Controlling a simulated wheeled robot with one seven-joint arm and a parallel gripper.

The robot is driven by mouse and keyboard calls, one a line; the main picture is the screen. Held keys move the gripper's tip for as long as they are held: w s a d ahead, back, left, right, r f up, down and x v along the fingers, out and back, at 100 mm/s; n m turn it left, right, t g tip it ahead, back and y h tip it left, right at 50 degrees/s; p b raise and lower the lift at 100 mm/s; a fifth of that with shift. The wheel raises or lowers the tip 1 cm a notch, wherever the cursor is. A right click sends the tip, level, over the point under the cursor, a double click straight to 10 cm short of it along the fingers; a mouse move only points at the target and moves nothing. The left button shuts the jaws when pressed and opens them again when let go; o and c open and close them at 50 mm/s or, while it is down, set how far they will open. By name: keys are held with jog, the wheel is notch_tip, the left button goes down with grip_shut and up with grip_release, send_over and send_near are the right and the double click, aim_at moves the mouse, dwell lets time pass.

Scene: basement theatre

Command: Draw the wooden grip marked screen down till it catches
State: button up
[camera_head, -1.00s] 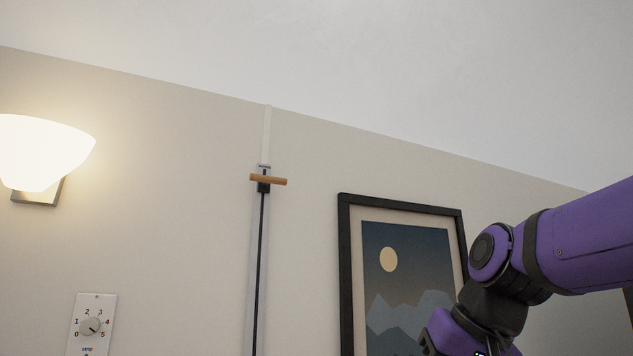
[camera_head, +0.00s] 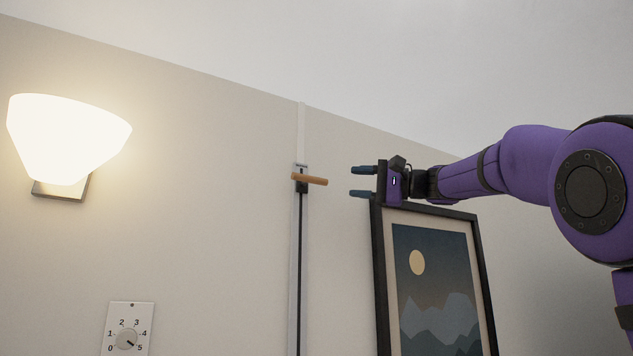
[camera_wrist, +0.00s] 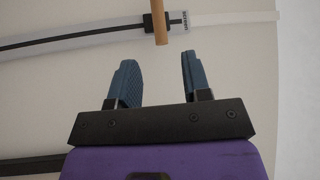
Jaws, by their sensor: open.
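The wooden grip (camera_head: 310,179) is a short tan bar on a dark slider near the top of a vertical wall track (camera_head: 299,270) with a black slot. A small label (camera_head: 301,165) sits just above the grip; its text is too small to read in the head view. My gripper (camera_head: 362,181) is open and empty, to the right of the grip at about its height, fingers pointing left toward it. In the wrist view the grip (camera_wrist: 160,22) lies just beyond the two blue fingertips (camera_wrist: 158,62), roughly in line with the gap between them and apart from them.
A framed moon-and-mountains picture (camera_head: 379,270) hangs right of the track, below my gripper. A lit wall lamp (camera_head: 65,140) and a numbered dial plate (camera_head: 127,330) are on the left. The wall between dial and track is clear.

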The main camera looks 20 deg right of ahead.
aim_at(321, 181)
jog(key=x, duration=1)
jog(key=shift+a, duration=0.1)
grip_shut()
